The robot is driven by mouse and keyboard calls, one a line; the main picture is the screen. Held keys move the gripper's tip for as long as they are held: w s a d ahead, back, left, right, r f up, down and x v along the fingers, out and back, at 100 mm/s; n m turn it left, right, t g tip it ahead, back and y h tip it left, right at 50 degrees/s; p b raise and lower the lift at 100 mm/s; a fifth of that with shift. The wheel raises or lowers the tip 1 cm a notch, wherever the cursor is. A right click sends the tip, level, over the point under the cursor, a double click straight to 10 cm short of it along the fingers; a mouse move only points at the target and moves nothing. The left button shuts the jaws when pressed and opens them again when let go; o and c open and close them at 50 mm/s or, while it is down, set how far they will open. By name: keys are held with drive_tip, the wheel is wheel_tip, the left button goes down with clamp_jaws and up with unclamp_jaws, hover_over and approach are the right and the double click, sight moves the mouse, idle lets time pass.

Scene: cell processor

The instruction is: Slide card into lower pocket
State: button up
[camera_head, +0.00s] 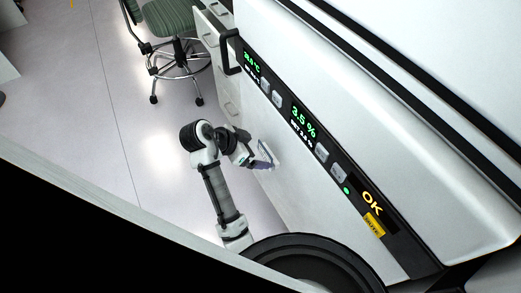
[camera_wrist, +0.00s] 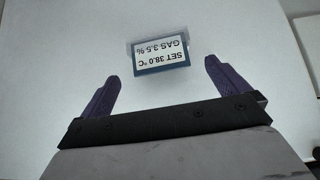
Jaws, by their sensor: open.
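The card (camera_wrist: 160,63) is white with a blue border and prints "SET 38.0 °C" and "GAS 3.5 %", upside down in the wrist view. It sits at a clear pocket (camera_wrist: 131,48) on a white panel, whose pale edge shows past the card's far and left sides. How deep the card is in the pocket I cannot tell. My gripper (camera_wrist: 161,72) is open, its purple fingers apart on either side of the card and not touching it. In the head view my gripper (camera_head: 262,164) is close to the front of the white machine, beside a small pale pocket frame (camera_head: 266,148).
The machine's display strip (camera_head: 312,139) reads 3.5 % and OK, with a yellow label (camera_head: 374,224) below. A black handle (camera_head: 229,52) sticks out at its upper left. A green wheeled chair (camera_head: 168,20) stands behind. The floor left of my arm is clear.

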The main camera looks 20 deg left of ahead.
drive_tip(key=p+v, duration=0.9)
drive_tip(key=shift+r+p, duration=0.2)
drive_tip(key=shift+p, duration=0.2)
drive_tip(key=shift+s+a, duration=0.1)
drive_tip(key=shift+s, duration=0.05)
idle(0.5)
